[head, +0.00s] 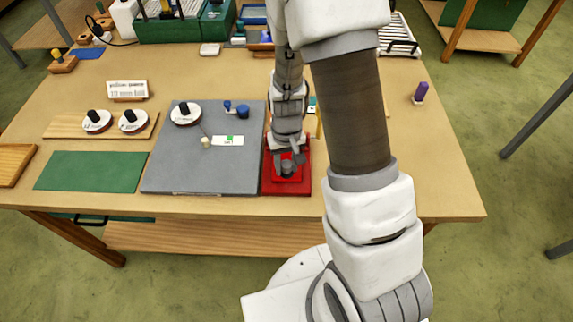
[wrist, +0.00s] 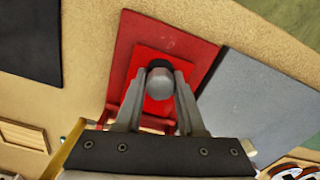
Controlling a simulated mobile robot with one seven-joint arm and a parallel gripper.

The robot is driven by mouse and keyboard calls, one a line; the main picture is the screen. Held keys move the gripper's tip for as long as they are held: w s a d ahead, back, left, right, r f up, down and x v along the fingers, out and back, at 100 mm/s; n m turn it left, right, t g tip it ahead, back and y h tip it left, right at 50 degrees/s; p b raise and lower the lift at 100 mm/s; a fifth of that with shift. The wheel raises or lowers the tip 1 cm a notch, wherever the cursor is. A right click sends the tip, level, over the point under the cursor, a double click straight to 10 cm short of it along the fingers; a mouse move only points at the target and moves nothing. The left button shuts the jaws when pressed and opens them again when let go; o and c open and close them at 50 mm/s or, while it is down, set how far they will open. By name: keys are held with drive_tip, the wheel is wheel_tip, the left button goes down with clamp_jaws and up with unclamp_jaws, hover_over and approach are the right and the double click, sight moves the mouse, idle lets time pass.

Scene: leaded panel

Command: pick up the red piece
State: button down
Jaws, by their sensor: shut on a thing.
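The red piece (head: 278,178) is a small bright-red plate with a dark and grey knob on top, at the front of the table. It lies over a larger, darker red board (head: 304,188). In the wrist view the red piece (wrist: 146,58) shows below and around my fingers, with the red board (wrist: 180,32) under it. My gripper (head: 288,162) points down over the piece. In the wrist view my gripper (wrist: 160,84) is shut on the piece's grey knob. Whether the piece touches the board or is raised a little I cannot tell.
A grey panel (head: 170,160) lies left of the red board, bearing a black-knobbed white disc (head: 185,119) and small parts. A green mat (head: 90,172) lies further left. Two more discs sit on a wooden strip. A purple item (head: 420,92) stands at the right.

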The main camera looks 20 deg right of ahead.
sight(288, 163)
drive_tip(key=shift+r, duration=0.65)
drive_tip(key=shift+d+r, duration=0.2)
drive_tip(key=shift+r, duration=0.85)
drive_tip(key=s+d+b, duration=0.1)
drive_tip(key=d, duration=0.4)
drive_tip(key=s+d+b, duration=0.1)
drive_tip(key=s+d, duration=0.1)
drive_tip(key=d, duration=0.4)
drive_tip(key=s+d+b, duration=0.1)
drive_tip(key=s+d, duration=0.1)
drive_tip(key=d, duration=0.3)
drive_tip(key=shift+s+d+f+b, duration=0.1)
drive_tip(key=shift+s+d+b, duration=0.2)
drive_tip(key=shift+d, duration=0.1)
